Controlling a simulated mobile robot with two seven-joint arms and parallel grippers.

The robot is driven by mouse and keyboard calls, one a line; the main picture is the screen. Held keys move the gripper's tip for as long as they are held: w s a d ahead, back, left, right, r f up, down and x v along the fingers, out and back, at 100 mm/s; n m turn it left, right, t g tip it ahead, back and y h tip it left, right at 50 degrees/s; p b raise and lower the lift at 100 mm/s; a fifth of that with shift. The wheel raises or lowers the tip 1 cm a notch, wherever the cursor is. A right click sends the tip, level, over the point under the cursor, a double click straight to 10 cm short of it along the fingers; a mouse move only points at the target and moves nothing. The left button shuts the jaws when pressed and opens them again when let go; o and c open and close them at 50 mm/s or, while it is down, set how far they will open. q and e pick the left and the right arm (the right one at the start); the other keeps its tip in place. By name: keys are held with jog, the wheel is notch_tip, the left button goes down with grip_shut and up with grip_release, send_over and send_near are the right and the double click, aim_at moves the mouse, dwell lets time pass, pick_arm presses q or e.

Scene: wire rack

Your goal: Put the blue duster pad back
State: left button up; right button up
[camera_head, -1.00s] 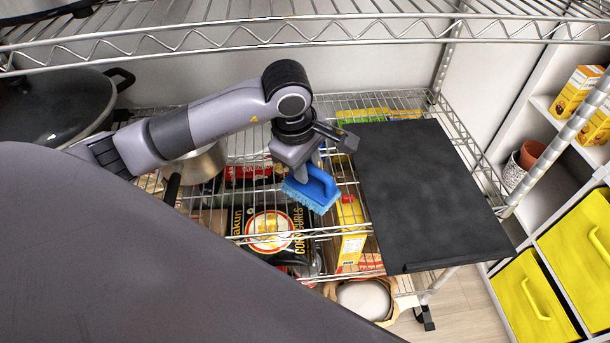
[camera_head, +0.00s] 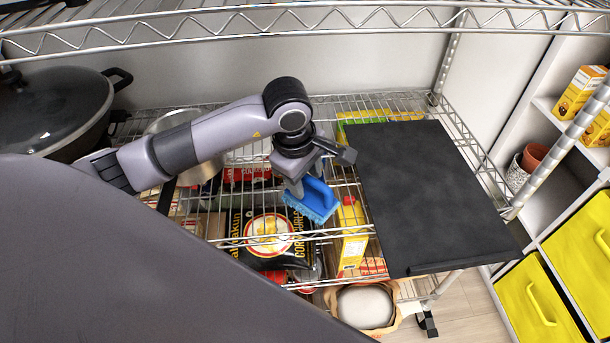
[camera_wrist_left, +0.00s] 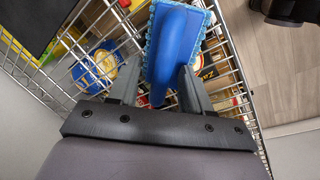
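The blue duster pad (camera_head: 314,200) has a blue handle and a lighter bristled underside. My left gripper (camera_head: 308,186) is shut on its handle. The pad hangs over the wire shelf (camera_head: 340,184), left of the black board; I cannot tell whether it touches the wires. In the left wrist view, the pad (camera_wrist_left: 176,45) shows between the two fingers of the left gripper (camera_wrist_left: 158,85), over the edge of the rack. My right gripper is in neither view.
A black board (camera_head: 437,195) lies on the shelf's right part. A lidded dark pan (camera_head: 55,105) and a metal pot (camera_head: 190,150) stand at the left. Below are a black snack bag (camera_head: 268,240) and a yellow box (camera_head: 352,250). Yellow drawers (camera_head: 535,300) stand at the right.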

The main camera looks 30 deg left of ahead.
pick_arm(q)
jog(key=shift+r, duration=0.15)
jog(key=v, duration=0.7)
jog(key=shift+r, duration=0.3)
